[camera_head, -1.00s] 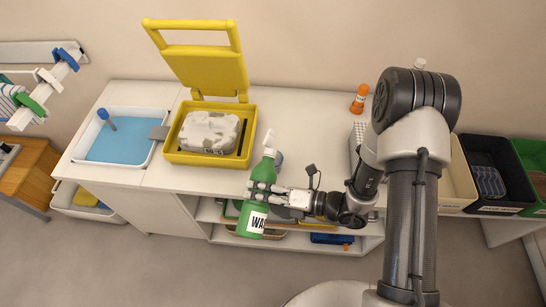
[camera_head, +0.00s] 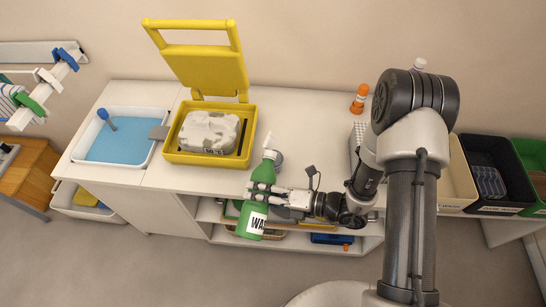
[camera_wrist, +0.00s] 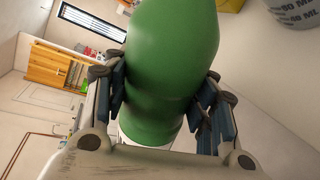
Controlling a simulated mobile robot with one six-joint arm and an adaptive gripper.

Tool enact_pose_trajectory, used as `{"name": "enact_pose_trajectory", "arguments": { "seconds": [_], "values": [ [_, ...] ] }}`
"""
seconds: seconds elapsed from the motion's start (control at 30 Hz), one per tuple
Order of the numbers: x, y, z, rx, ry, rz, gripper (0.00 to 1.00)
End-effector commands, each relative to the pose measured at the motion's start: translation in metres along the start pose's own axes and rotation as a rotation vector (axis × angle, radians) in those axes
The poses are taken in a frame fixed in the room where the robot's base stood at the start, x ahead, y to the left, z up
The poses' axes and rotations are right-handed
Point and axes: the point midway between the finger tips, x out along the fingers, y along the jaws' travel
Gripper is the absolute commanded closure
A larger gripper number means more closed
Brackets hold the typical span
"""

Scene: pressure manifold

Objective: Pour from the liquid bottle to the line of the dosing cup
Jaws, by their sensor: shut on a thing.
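My gripper (camera_head: 262,190) is shut around the middle of a green bottle (camera_head: 268,171) with a white nozzle top and a white label reading "WA". The bottle is held in front of the counter's front edge, nearly upright with its top leaning slightly right. In the wrist view the green bottle (camera_wrist: 172,50) fills the space between the fingers (camera_wrist: 165,100). A grey round cup (camera_head: 279,158), likely the dosing cup, stands on the counter just behind the bottle and is partly hidden by it. The wrist view shows its side with "ML" markings (camera_wrist: 292,12). Its liquid level and line cannot be seen.
An open yellow case (camera_head: 172,157) with a grey-white bundle stands left of the bottle. A white tray with a blue bottom (camera_head: 120,149) is further left. An orange bottle (camera_head: 359,99) stands at the back right. Bins, including a black one (camera_head: 488,150), are on the right.

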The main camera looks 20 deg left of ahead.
Motion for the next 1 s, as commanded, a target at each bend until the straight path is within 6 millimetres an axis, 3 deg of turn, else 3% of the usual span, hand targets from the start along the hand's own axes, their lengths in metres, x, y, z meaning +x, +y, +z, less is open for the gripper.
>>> {"name": "enact_pose_trajectory", "arguments": {
  "seconds": [1.0],
  "values": [
    [0.0009,-0.0034,0.0018,0.059,0.013,0.005,0.93]
  ]
}}
